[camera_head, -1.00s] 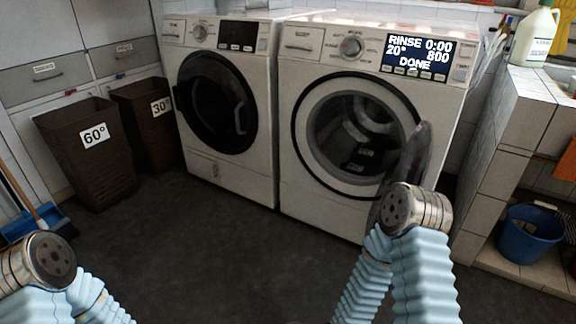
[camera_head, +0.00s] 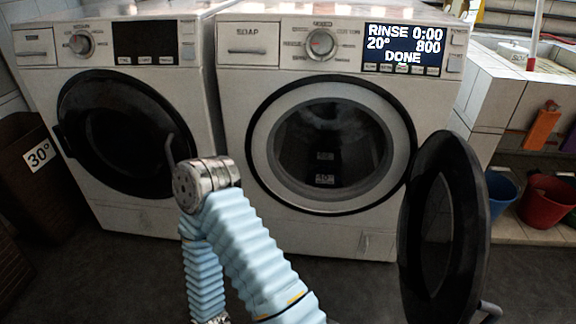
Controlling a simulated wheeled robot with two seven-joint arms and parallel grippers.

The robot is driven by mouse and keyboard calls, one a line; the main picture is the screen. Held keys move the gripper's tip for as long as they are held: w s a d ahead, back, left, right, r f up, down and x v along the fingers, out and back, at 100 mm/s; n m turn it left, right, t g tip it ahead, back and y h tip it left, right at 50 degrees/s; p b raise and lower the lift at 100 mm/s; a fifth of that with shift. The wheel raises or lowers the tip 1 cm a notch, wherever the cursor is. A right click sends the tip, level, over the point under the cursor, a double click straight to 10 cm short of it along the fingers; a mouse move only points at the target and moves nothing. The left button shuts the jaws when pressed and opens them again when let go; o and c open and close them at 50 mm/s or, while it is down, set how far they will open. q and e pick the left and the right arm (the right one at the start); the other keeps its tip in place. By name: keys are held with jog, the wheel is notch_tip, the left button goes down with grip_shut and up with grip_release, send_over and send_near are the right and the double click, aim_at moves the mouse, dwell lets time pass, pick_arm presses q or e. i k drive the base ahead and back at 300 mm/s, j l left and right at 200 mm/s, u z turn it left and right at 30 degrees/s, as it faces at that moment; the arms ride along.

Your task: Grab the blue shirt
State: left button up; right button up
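No blue shirt can be made out in the head view. The right washing machine (camera_head: 235,150) has its round black door (camera_head: 442,235) swung wide open to the right. Its drum opening (camera_head: 330,140) faces me; the inside is dark, and no cloth can be told in it. One of my arms, apparently the right, rises from the bottom centre with its metal joint (camera_head: 205,183) in front of the gap between the machines. Neither gripper's fingers show. My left arm is out of view.
The left washing machine (camera_head: 205,110) has its dark door (camera_head: 125,135) shut. A brown 30° basket (camera_head: 25,165) stands at the far left. At the right, a blue bucket (camera_head: 499,192) and a red bucket (camera_head: 548,200) sit beneath the tiled counter (camera_head: 495,95). Dark floor lies in front.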

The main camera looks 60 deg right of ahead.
aim_at(322, 176)
jog(key=i+z, duration=0.4)
jog(key=i+j+z, duration=0.1)
jog(key=i+z, duration=0.3)
jog(key=i+j+z, duration=0.15)
jog(key=i+z, duration=0.2)
jog(key=i+j+z, duration=0.25)
jog(key=z, duration=2.75)
jog(key=j, duration=0.1)
